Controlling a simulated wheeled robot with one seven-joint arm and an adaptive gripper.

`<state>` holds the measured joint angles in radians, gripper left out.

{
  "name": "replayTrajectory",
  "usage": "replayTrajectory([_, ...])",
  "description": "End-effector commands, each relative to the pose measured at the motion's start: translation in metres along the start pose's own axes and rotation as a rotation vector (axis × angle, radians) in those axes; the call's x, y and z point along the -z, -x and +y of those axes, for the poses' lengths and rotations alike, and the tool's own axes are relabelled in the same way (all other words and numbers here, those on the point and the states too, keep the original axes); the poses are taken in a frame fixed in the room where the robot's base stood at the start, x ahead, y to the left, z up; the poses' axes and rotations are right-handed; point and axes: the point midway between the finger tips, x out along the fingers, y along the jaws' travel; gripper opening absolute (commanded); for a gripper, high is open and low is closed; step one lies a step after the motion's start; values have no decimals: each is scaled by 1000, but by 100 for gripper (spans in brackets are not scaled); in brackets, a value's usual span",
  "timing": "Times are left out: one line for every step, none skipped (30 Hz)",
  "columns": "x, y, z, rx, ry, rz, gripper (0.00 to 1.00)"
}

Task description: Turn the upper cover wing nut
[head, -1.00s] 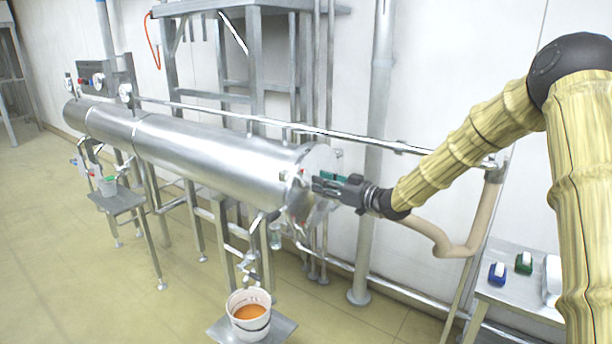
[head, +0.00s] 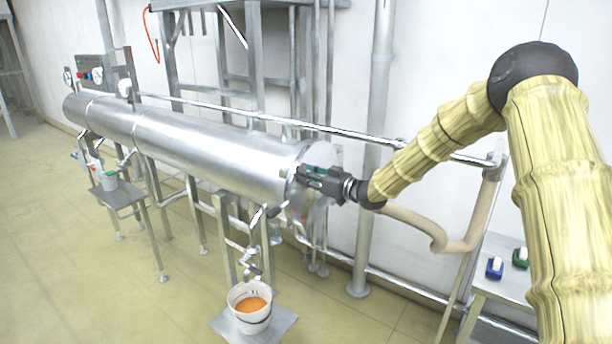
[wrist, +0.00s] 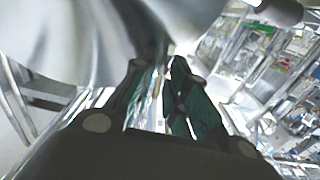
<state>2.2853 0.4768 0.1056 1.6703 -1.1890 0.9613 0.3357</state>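The long shiny steel cylinder (head: 200,145) runs across the middle of the head view. Its round end cover (head: 325,160) faces right, partly hidden behind my gripper. My gripper (head: 303,174) is at the near edge of this cover, its green-lined fingers pointing left at it. In the wrist view the fingers (wrist: 165,75) reach up toward blurred bright metal (wrist: 80,40), with a narrow gap between them. I cannot make out the upper wing nut in either view, nor whether the fingers touch or hold it.
A white bucket (head: 250,318) with orange contents stands on a low plate below the cover end. A beige hose (head: 430,230) and a rail run behind my arm. A side table (head: 510,285) at the right holds a blue (head: 495,268) and a green item (head: 520,258).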

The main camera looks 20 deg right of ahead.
Motion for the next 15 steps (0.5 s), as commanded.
replayTrajectory([0, 0, 0, 0, 0, 0, 0])
replayTrajectory([0, 0, 0, 0, 0, 0, 0])
replayTrajectory([0, 0, 0, 0, 0, 0, 0])
replayTrajectory([0, 0, 0, 0, 0, 0, 0])
replayTrajectory([0, 0, 0, 0, 0, 0, 0])
replayTrajectory([0, 0, 0, 0, 0, 0, 0])
replayTrajectory([0, 0, 0, 0, 0, 0, 0])
replayTrajectory([0, 0, 0, 0, 1, 0, 0])
replayTrajectory([0, 0, 0, 0, 4, 0, 0])
replayTrajectory([0, 0, 0, 0, 6, 0, 0])
replayTrajectory([-1, 0, 0, 0, 10, 0, 0])
replayTrajectory([-1, 0, 0, 0, 17, 0, 0])
replayTrajectory([-1, 0, 0, -1, 24, 0, 0])
replayTrajectory([-2, 0, 0, -1, 33, 0, 0])
replayTrajectory([-2, 0, 0, 0, 47, 0, 0])
